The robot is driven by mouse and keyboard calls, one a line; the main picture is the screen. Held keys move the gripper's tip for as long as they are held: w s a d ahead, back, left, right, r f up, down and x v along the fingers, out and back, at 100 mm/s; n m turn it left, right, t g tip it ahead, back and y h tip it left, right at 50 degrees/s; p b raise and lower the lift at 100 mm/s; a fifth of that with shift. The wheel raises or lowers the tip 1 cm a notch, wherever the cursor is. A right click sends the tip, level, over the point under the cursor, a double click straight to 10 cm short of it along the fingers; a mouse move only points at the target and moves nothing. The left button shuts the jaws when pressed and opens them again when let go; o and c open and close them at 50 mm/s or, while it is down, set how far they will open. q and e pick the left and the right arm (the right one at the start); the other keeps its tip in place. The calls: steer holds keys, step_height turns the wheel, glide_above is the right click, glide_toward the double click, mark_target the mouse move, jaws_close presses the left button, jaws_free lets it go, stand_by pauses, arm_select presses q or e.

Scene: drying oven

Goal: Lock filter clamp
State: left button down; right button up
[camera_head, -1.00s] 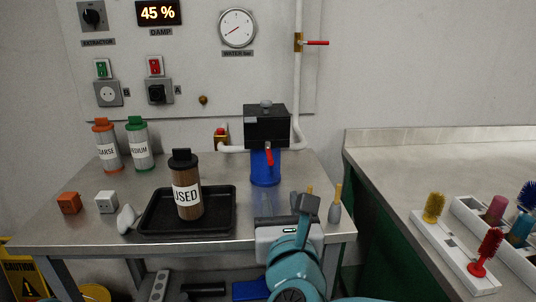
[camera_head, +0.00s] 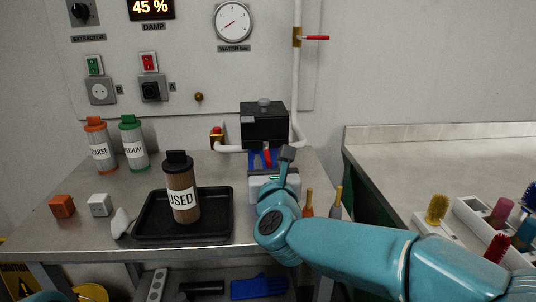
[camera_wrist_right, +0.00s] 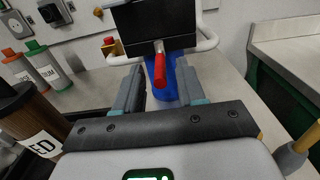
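The filter housing has a black head (camera_head: 265,125) on the wall pipe, with a blue bowl (camera_wrist_right: 165,88) under it. A red clamp lever (camera_wrist_right: 159,66) hangs down from the head, in front of the bowl; its red tip (camera_head: 267,156) also shows in the head view. My right gripper (camera_head: 272,166) is in front of the housing and hides most of the bowl in the head view. In the right wrist view, the right gripper (camera_wrist_right: 158,80) is open, with the lever between its finger lines. I see no contact with the lever. My left gripper is not in view.
A black tray (camera_head: 150,231) with a brown USED cartridge (camera_head: 181,190) stands left of my right arm. COARSE (camera_head: 100,148) and MEDIUM (camera_head: 134,146) cartridges stand at the back left. A white pipe (camera_head: 296,85) rises right of the housing. Two handled tools (camera_head: 336,202) stand right of my wrist.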

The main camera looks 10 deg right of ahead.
mark_target(267, 150)
steer(key=shift+w, duration=1.6)
jaws_close()
steer(key=shift+p, duration=0.3)
